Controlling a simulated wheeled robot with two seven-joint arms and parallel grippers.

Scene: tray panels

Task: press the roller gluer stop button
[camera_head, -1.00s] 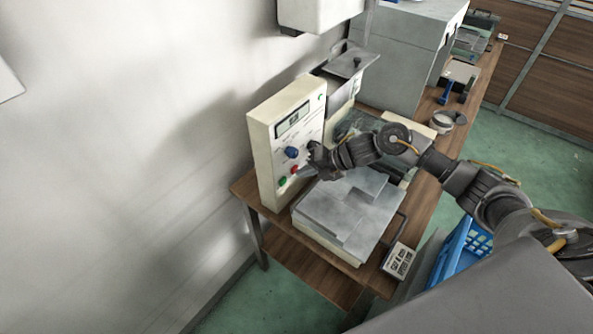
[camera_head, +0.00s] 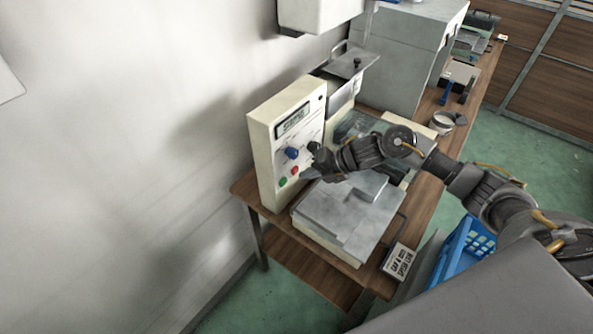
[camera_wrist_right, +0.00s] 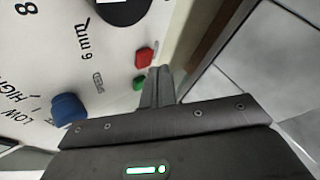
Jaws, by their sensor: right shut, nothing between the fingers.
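The roller gluer's cream control panel (camera_head: 264,150) stands upright on the bench, with a display, knobs and small buttons. Its red button (camera_head: 294,170) and green button (camera_head: 282,182) sit low on the front face. In the right wrist view the red button (camera_wrist_right: 144,57) and green button (camera_wrist_right: 139,83) lie just beside my fingertips. My right gripper (camera_head: 308,173) is shut and empty, its tips close in front of the panel's lower face. The right gripper's tips also show in the wrist view (camera_wrist_right: 158,76). I cannot tell whether they touch the panel. My left gripper is not in view.
A blue knob (camera_head: 292,153) sits above the buttons, and also shows in the wrist view (camera_wrist_right: 67,108). A grey-topped machine bed (camera_head: 340,215) lies below my gripper. A blue crate (camera_head: 462,250) is at the right.

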